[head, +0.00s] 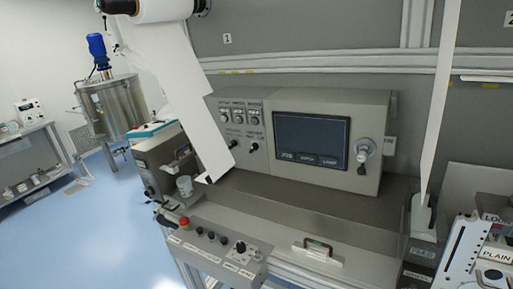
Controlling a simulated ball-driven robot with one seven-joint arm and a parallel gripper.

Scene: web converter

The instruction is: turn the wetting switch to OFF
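I cannot read a label that says wetting, so I cannot tell which control is the wetting switch. A low control box (215,248) at the front carries a red button (184,221), several small dark knobs and a larger black rotary knob (240,247) with a pale dial, with white labels below. The grey cabinet (300,106) behind has several small meters (239,115) and two black knobs, one of them a knob (253,146) at the lower right of the meters. Switch positions are too small to read. My gripper does not show in this view.
A white web strip (185,85) hangs from a roll (165,8) in front of the cabinet's left side. Another strip (440,110) hangs at right. A dark screen (312,138) is on the cabinet. A white slotted frame (466,255) stands lower right. Blue floor (80,235) is clear at left.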

